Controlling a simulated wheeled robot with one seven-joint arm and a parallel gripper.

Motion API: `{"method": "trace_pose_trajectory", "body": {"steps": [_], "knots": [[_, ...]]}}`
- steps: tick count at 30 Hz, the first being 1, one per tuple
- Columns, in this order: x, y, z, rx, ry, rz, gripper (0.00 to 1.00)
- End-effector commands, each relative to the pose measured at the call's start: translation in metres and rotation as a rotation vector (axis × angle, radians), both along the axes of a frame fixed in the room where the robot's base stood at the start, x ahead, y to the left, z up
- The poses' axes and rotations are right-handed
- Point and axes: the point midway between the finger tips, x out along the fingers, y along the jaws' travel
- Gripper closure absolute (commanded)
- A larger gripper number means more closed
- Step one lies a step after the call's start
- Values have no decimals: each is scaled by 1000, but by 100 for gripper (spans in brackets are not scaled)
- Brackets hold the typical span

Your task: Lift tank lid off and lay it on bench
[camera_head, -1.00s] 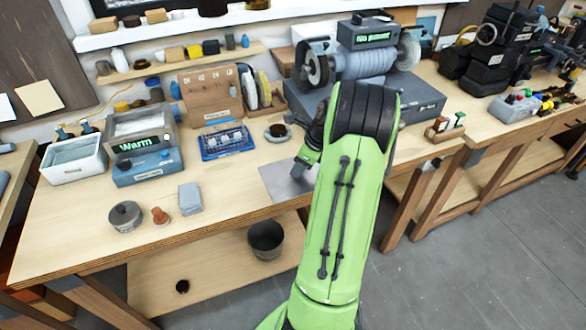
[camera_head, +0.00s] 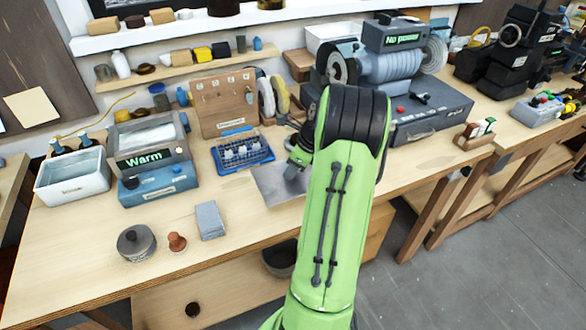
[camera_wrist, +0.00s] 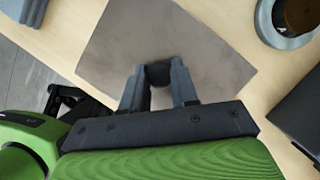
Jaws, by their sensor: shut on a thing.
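My gripper (camera_wrist: 158,84) is shut on a dark round knob (camera_wrist: 159,73) in the middle of a flat grey square plate, which looks like the tank lid (camera_wrist: 120,45). In the head view the lid (camera_head: 272,187) shows flat over the bench, just in front of the blue rack, partly hidden by my gripper (camera_head: 297,165). I cannot tell whether it touches the bench. The blue tank (camera_head: 158,186) marked "Warm" stands at the left, its top uncovered with a pale surface inside.
A white basin (camera_head: 72,184) stands left of the tank. A blue rack (camera_head: 242,153) sits behind the lid. A grey block (camera_head: 210,220), a brown knobbed piece (camera_head: 177,242) and a dark round pot (camera_head: 136,243) stand near the front edge. Bare bench lies between them and the tank.

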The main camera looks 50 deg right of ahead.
Motion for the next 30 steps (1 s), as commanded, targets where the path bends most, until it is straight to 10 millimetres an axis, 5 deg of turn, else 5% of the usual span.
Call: {"method": "trace_pose_trajectory", "body": {"steps": [16,30], "knots": [[6,1,-2,1,-6,0,100],[7,1,-37,3,-7,0,100]]}}
